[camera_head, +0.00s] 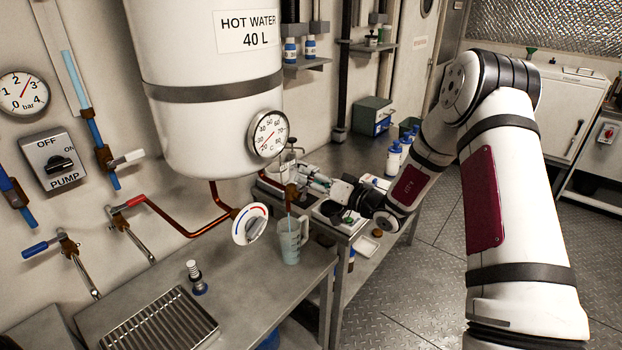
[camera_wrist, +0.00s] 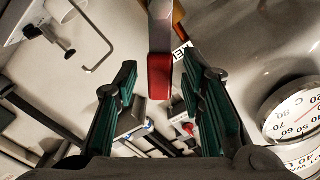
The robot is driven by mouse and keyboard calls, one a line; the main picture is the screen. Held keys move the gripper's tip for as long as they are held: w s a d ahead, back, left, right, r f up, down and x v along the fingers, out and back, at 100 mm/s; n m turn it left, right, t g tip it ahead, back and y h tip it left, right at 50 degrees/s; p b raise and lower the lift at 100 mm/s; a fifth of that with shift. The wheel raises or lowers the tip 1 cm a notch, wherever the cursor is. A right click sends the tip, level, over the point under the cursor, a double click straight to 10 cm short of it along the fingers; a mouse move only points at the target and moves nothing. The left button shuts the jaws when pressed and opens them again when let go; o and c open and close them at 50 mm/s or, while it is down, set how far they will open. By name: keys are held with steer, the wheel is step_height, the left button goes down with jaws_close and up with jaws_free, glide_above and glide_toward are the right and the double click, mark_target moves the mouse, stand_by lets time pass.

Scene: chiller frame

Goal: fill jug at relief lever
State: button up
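The translucent jug (camera_head: 289,246) stands upright on the metal bench, its handle to the right, below a brass fitting (camera_head: 291,195) by the tank. A thin pale-blue streak runs from the fitting into the jug's mouth; I cannot tell how full the jug is. In the wrist view a grey lever with a red end (camera_wrist: 160,76) reaches down between the green-padded fingers of my gripper (camera_wrist: 163,100), with gaps on both sides. My gripper (camera_head: 310,179) is open, behind and right of the fitting. The lever is hard to make out in the head view.
The hot water tank (camera_head: 205,85) hangs above, with a thermometer (camera_head: 268,134) and a red-blue dial (camera_head: 249,224). A drain grate (camera_head: 160,322) and a small dark-based object (camera_head: 196,279) are on the bench. A second table (camera_head: 345,226) behind holds several items.

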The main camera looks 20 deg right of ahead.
steer(key=shift+c, duration=0.3)
jaws_close()
